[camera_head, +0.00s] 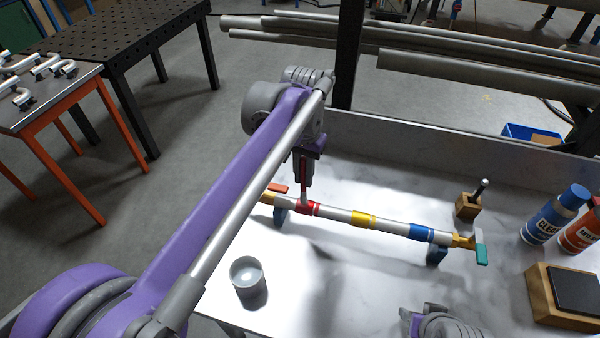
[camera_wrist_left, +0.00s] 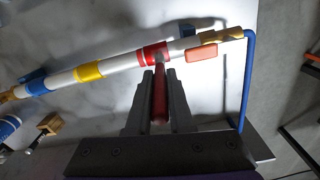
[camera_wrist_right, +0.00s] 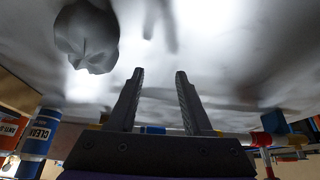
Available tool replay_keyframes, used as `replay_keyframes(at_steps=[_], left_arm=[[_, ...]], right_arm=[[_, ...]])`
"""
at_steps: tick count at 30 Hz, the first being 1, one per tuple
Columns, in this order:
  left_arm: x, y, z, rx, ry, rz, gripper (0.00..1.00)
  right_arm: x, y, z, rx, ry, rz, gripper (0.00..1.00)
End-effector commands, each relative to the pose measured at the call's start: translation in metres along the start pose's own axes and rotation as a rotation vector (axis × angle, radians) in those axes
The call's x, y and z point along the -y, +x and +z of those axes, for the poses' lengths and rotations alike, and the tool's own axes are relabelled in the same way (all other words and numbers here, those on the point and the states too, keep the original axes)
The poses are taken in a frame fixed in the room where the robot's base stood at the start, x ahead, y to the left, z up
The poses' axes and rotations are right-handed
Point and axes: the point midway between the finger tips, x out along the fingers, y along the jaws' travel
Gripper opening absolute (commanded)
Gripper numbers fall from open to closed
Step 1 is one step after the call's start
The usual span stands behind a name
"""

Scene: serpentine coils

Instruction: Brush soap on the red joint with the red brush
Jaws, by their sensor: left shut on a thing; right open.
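The red brush (camera_head: 303,180) is upright in my left gripper (camera_head: 302,170), which is shut on its handle. The brush's lower end meets the red joint (camera_head: 308,208) on the white pipe; exact contact is hard to tell. In the left wrist view the brush (camera_wrist_left: 160,100) lies between the fingers (camera_wrist_left: 160,78), its pale tip overlapping the red joint (camera_wrist_left: 153,53). A grey cup (camera_head: 249,291) with pale contents stands at the table's front left. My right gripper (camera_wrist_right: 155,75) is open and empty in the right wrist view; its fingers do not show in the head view.
The pipe also has yellow (camera_head: 363,219) and blue (camera_head: 421,233) joints, on blue supports. A wooden block (camera_head: 468,207) holds a dark-handled item. A blue bottle (camera_head: 552,215), an orange bottle (camera_head: 582,232) and a wooden block with dark pad (camera_head: 560,297) stand at right.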

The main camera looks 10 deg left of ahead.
Motion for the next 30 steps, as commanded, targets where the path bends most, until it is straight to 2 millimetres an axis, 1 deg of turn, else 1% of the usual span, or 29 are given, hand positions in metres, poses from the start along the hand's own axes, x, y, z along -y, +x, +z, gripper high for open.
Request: replay_keyframes(at_steps=[9, 14, 21, 30], left_arm=[[-0.014, 0.001, -0.002, 0.0, 0.001, 0.0, 0.0], [-0.017, 0.002, -0.003, 0.0, 0.0, 0.0, 0.0], [-0.027, 0.003, -0.004, 0.0, 0.002, 0.0, 0.0], [-0.026, 0.001, -0.005, 0.0, 0.0, 0.0, 0.0]], right_arm=[[0.0, -0.001, -0.001, -0.001, 0.0, 0.0, 0.5], [0.0, -0.001, -0.001, -0.001, 0.0, 0.0, 0.5], [0.0, -0.002, -0.002, -0.002, 0.0, 0.0, 0.5], [0.0, -0.005, -0.005, -0.004, 0.0, 0.0, 0.5]])
